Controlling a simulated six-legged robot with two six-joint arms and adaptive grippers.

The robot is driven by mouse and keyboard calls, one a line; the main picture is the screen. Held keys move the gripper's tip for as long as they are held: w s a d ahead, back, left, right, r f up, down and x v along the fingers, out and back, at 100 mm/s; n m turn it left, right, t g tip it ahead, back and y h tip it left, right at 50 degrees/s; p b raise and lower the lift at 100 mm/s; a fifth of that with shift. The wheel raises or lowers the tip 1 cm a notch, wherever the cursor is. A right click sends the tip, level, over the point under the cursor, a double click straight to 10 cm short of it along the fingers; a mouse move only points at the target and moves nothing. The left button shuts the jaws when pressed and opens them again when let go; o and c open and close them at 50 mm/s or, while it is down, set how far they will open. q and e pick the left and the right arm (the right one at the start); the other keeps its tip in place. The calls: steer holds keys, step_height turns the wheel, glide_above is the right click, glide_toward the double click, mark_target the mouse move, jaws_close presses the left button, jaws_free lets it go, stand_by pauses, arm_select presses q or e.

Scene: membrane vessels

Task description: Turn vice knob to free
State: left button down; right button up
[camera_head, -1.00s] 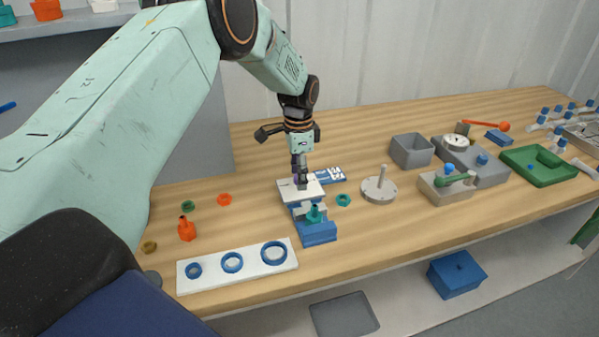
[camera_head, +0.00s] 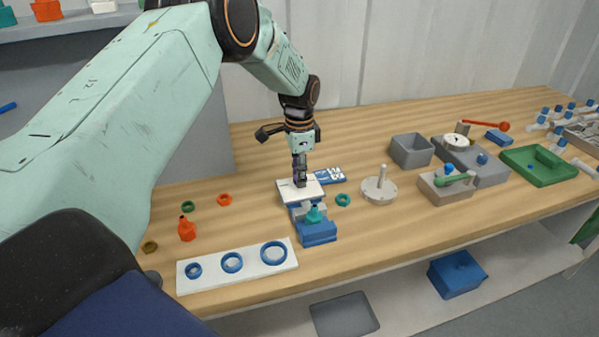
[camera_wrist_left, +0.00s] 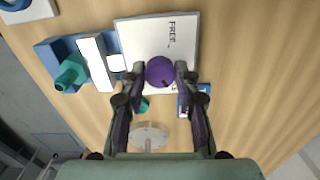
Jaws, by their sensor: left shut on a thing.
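The vice knob (camera_wrist_left: 160,72) is a round purple knob on a white plate (camera_wrist_left: 185,28) marked "FREE". In the wrist view it sits between my left gripper's fingertips (camera_wrist_left: 160,75), which are shut on it. In the head view my left gripper (camera_head: 300,183) points down onto the white plate (camera_head: 313,190), and it hides the knob there. The blue vice (camera_head: 318,234) with pale jaws stands just in front of the plate, with a teal bottle-like part (camera_head: 315,213) at it. That teal part also shows in the wrist view (camera_wrist_left: 70,72). My right gripper is out of view.
A white board with blue rings (camera_head: 232,263) lies at the front left. An orange bottle (camera_head: 186,229) and loose rings are left of the vice. A grey disc with a post (camera_head: 380,188) and a grey bin (camera_head: 411,150) stand to the right.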

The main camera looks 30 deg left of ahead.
arm_select(q)
steer(key=shift+r, duration=0.1)
steer(key=shift+r+n+p, duration=0.1)
steer(key=shift+n+p, duration=0.75)
steer(key=shift+n, duration=0.45)
steer(key=n+p, duration=0.1)
steer(key=n, duration=0.2)
steer(key=shift+n+p, duration=0.3)
steer(key=shift+p, duration=0.05)
steer(key=n+p, duration=0.1)
steer(key=n, duration=0.2)
steer(key=shift+w+n, duration=0.1)
steer(key=shift+n, duration=0.2)
steer(key=n+p, duration=0.1)
steer(key=n, duration=0.2)
steer(key=shift+n, duration=0.3)
steer(key=n+p, duration=0.1)
steer(key=n, duration=0.4)
steer(key=shift+w, duration=0.1)
steer(key=shift+n+p, duration=0.6)
steer(key=shift+n, duration=2.1)
